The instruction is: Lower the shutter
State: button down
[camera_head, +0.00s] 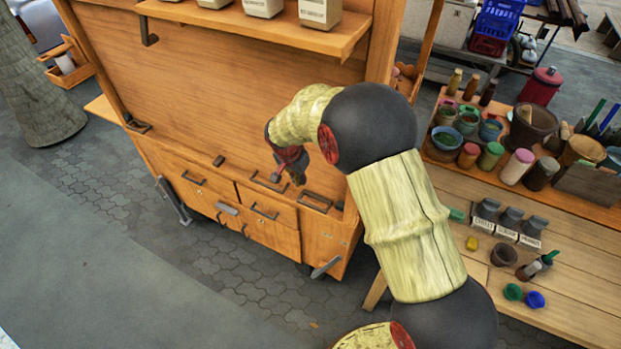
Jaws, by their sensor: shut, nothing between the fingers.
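A wooden cart (105,95) stands at the left and centre. Its broad upright wooden panel (205,100) fills the space under the top shelf. I cannot tell whether this panel is the shutter. Small dark metal fittings (219,160) sit along the panel's lower edge, above the drawers. My gripper (297,180) is shut and empty, pointing down in front of the cart's lower right part. It overlaps the area near the drawer handles in this view. I cannot tell whether it touches anything. My arm hides part of the cart's right side.
The cart's top shelf (275,35) holds several pale labelled containers (320,12). Drawers with dark handles (263,211) are below. Paved floor (90,200) is clear at left.

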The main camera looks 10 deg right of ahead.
send_over(304, 202)
notch_tip(304, 202, down, 11)
jog(key=shift+w+f, duration=0.1)
jog(key=shift+w, duration=0.05)
jog(key=shift+f, duration=0.9)
notch_tip(304, 202, down, 3)
jog(key=b, duration=0.3)
jog(key=shift+r, duration=0.3)
